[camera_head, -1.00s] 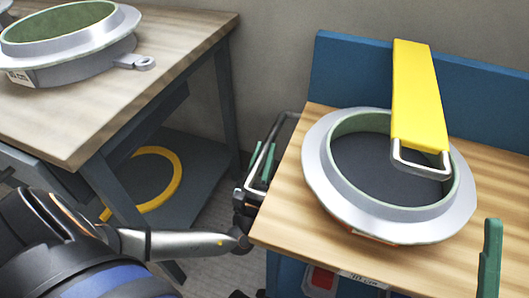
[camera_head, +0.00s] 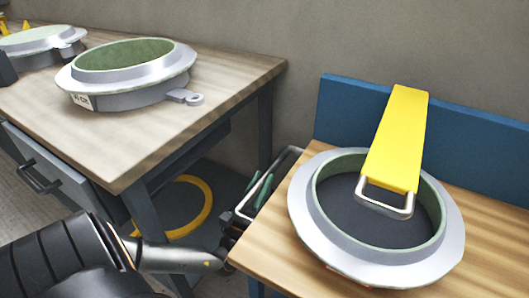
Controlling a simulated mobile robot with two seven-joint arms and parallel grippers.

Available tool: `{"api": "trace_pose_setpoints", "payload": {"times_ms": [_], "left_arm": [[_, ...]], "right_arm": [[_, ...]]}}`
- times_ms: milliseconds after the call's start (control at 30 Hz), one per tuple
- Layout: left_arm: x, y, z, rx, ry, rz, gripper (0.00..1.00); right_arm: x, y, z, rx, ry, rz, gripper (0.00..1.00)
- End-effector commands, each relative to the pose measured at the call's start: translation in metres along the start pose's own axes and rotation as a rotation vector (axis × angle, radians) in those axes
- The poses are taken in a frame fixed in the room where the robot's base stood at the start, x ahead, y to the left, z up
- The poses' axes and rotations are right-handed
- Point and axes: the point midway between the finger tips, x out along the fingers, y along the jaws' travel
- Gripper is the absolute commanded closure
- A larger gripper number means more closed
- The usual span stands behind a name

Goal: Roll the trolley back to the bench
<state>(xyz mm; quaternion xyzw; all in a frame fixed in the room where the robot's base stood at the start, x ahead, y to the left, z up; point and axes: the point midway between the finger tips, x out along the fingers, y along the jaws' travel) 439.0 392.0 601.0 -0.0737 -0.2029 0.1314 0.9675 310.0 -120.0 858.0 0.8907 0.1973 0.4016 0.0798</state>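The trolley (camera_head: 262,258) stands at the right, with a light wooden top, a blue back panel and a metal bar handle (camera_head: 288,160) on its left side. My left gripper (camera_head: 258,190) is at this handle, its green-tipped fingers around the bar; the grip is partly hidden. The bench (camera_head: 225,85), wood-topped with dark grey legs, stands to the left. A narrow gap separates its right end from the trolley's back panel. My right gripper is out of view.
A round grey mould (camera_head: 305,215) and a yellow piece with a metal loop (camera_head: 398,135) lie on the trolley. Two moulds, one near (camera_head: 130,92) and one far (camera_head: 38,42), sit on the bench. A yellow ring (camera_head: 207,207) lies on its lower shelf. A wall stands behind.

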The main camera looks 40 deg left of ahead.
Motion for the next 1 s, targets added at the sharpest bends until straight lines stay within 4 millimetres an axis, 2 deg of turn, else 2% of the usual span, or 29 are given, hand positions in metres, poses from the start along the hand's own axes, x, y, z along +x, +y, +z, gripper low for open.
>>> {"api": "trace_pose_setpoints", "payload": {"times_ms": [33, 233, 567, 767, 1000], "left_arm": [[0.003, 0.006, 0.002, 0.006, -0.009, 0.013, 0.64], [0.002, 0.005, 0.002, 0.006, -0.008, 0.01, 0.42], [-0.003, 0.003, 0.001, 0.004, -0.003, 0.006, 0.41], [-0.033, 0.002, 0.001, 0.005, 0.003, 0.006, 0.41], [-0.086, 0.003, 0.001, 0.005, 0.0, 0.009, 0.41]], "right_arm": [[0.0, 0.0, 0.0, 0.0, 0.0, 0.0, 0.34], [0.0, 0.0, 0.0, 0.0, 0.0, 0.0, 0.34], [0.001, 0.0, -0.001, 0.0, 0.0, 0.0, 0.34], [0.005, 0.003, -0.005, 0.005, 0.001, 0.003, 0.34], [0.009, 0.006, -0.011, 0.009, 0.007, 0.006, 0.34]]}}
